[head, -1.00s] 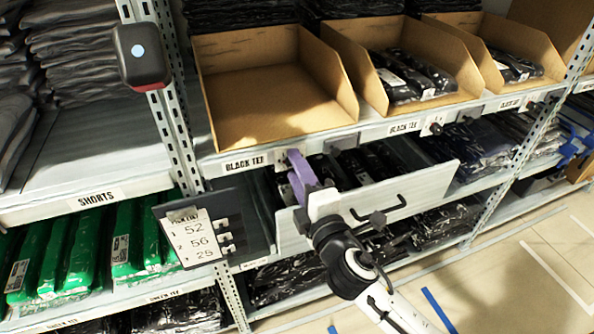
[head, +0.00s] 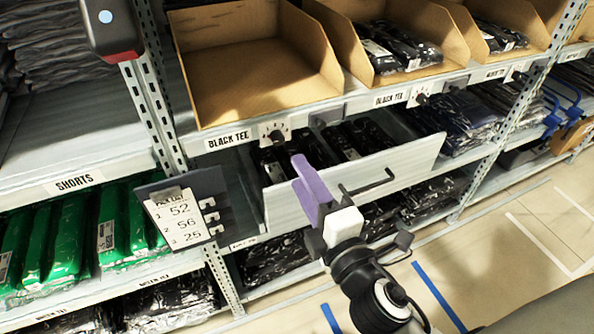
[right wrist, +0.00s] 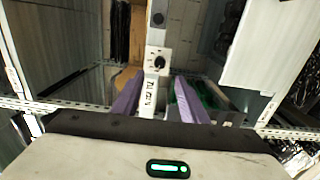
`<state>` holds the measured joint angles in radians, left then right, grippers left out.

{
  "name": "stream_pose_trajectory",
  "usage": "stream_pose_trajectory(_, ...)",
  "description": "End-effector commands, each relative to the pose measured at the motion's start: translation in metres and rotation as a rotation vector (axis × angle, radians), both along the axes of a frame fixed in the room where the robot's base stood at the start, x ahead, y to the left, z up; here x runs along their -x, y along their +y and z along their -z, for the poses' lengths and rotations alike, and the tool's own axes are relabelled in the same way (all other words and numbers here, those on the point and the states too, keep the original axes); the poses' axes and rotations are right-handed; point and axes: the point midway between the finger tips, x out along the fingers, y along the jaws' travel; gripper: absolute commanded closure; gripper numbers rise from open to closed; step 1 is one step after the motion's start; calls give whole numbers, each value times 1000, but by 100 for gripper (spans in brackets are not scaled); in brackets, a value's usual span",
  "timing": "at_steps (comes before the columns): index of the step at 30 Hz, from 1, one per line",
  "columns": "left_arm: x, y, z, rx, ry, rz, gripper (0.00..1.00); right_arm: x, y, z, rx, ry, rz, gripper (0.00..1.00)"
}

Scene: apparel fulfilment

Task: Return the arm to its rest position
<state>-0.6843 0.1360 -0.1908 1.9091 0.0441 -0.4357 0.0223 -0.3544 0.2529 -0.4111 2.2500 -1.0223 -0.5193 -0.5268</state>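My right gripper (head: 312,188) is in front of the pulled-out drawer in the head view, with its purple fingers pointing up and to the left. In the right wrist view my right gripper (right wrist: 161,97) shows its two purple fingers spread apart with nothing between them. The grey drawer (head: 408,160) with a dark handle stands open, with black bagged tees (head: 350,140) inside. In the head view the gripper overlaps the drawer front; contact cannot be told. My left gripper is not in view.
An empty cardboard bin (head: 250,75) stands on the shelf above the drawer, beside bins of black bagged tees (head: 395,48). A small dial (head: 277,134) sits on the shelf edge. A pick list board (head: 182,213) hangs at the left. Open floor (head: 510,260) lies at the right.

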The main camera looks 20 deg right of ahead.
Motion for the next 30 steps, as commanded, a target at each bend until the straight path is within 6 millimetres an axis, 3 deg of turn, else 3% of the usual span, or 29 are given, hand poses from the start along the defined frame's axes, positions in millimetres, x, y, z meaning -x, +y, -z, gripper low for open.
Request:
stream_pose_trajectory(14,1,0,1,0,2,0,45,1,0,0,0,0,0,60)
stream_pose_trajectory(17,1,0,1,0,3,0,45,2,0,9,-26,23,0,60)
stream_pose_trajectory(20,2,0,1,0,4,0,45,7,-2,43,-141,117,2,60)
stream_pose_trajectory(23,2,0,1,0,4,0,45,22,-4,103,-363,279,26,60)
stream_pose_trajectory(27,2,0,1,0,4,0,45,65,-6,195,-759,530,132,60)
stream_pose_trajectory(30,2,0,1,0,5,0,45,102,-6,246,-1028,667,245,60)
